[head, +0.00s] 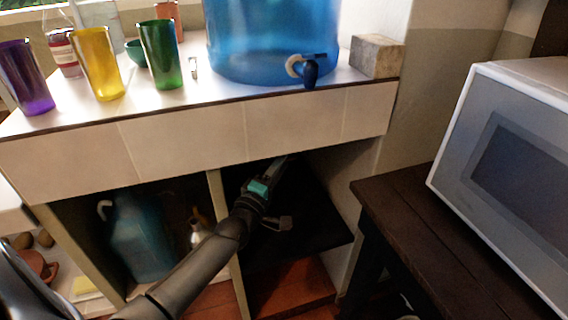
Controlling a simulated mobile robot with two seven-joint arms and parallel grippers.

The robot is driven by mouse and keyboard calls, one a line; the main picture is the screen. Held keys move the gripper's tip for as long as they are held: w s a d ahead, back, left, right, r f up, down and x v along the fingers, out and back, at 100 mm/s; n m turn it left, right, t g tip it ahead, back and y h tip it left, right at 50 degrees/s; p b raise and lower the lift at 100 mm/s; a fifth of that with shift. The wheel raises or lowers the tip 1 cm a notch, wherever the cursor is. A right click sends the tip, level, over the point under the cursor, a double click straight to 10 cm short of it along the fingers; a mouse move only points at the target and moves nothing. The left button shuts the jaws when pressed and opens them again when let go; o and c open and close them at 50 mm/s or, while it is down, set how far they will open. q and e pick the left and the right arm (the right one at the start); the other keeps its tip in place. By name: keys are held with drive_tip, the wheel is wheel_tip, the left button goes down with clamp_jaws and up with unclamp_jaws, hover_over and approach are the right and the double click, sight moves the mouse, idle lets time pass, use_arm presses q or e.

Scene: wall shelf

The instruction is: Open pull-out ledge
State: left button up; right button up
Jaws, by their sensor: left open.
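My left arm comes up from the lower left, and its gripper (282,192) is inside the right opening of the tiled cabinet. Its fingers are spread, with nothing visible between them. A dark flat panel (318,222), which looks like the pull-out ledge, sits partway up in that opening. The gripper is over or in front of this panel; I cannot tell whether it touches it. The arm and the shadow hide part of the panel. My right gripper is out of view.
A cabinet divider (218,190) stands just left of the gripper. The left opening holds a blue jug (140,240). The countertop above carries coloured cups, a blue water dispenser (270,40) and a block (377,56). A dark table (400,205) with a microwave (510,160) stands close on the right.

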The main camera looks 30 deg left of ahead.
use_arm(q)
drive_tip(key=shift+w+r, duration=0.1)
drive_tip(key=shift+w, duration=0.65)
clamp_jaws()
idle(1.0)
